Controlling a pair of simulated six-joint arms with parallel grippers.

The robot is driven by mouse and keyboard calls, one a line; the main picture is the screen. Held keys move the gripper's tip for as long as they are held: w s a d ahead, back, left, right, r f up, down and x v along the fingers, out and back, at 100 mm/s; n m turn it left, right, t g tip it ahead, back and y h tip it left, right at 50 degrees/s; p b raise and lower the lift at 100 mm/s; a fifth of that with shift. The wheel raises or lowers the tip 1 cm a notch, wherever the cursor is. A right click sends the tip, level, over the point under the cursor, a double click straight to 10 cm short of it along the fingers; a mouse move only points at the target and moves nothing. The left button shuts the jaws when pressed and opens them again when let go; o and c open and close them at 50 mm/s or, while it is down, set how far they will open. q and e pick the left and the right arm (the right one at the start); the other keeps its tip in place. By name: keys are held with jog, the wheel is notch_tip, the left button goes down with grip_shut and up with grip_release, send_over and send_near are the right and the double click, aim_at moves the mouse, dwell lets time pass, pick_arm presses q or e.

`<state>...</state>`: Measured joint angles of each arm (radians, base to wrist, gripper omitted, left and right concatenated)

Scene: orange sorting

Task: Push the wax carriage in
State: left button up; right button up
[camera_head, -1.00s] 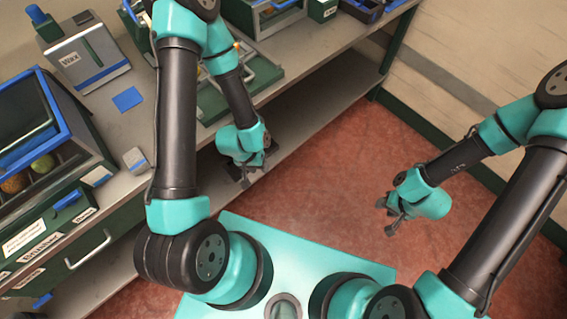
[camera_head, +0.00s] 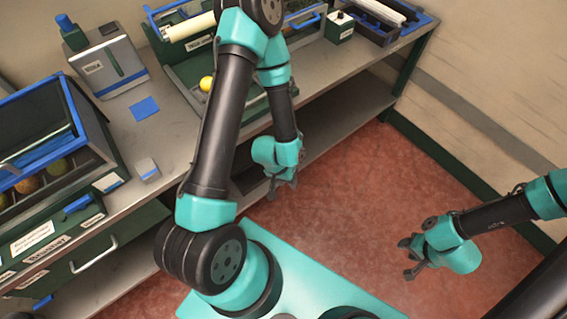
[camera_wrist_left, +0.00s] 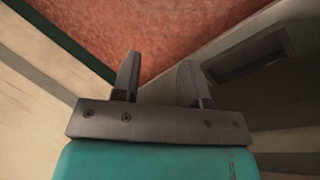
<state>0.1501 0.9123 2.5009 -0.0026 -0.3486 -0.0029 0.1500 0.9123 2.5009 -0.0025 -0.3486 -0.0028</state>
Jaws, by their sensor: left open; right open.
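A grey box-shaped unit (camera_head: 108,66) stands on the bench at the upper left of the head view. It has a small label, blue trim and a green part with a blue top (camera_head: 70,33) beside it. The label reads "Wax" in the earlier frame. I cannot tell which part is the carriage. My left gripper (camera_head: 280,187) is open and empty, off the bench's front edge, well to the right of the unit. It also shows in the left wrist view (camera_wrist_left: 160,78) with nothing between its fingers. My right gripper (camera_head: 410,258) is open and empty over the red floor.
A blue-framed bin (camera_head: 72,110) with fruit stands at the left. A blue square (camera_head: 145,108) and a small grey block (camera_head: 146,168) lie on the bench. A yellow fruit (camera_head: 206,84) sits in a green tray behind my left arm. The floor at the right is clear.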

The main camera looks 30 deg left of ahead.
pick_arm(q)
jog(key=shift+w, duration=0.1)
jog(key=w+a+r+m+g+y, duration=0.1)
jog(key=w+a+r+m, duration=0.1)
jog(key=w+r, duration=0.45)
jog(key=w+a+r+m+g+y, duration=0.1)
jog(key=w+a+r+m+g, duration=0.15)
jog(key=w+r, duration=0.45)
jog(key=w+a+r+y, duration=0.1)
jog(key=a+r, duration=0.4)
jog(key=r, duration=0.6)
jog(key=w+a+r+y, duration=0.2)
jog(key=a+r+y, duration=0.2)
jog(key=r, duration=0.7)
jog(key=shift+w+a+r+m+g, duration=0.35)
jog(key=shift+a+g, duration=0.1)
jog(key=shift+a, duration=0.25)
jog(key=shift+f, duration=0.1)
jog(key=x, duration=1.7)
jog(key=shift+s+a+f, duration=0.1)
jog(key=shift+a+f, duration=0.05)
jog(key=shift+a, duration=0.05)
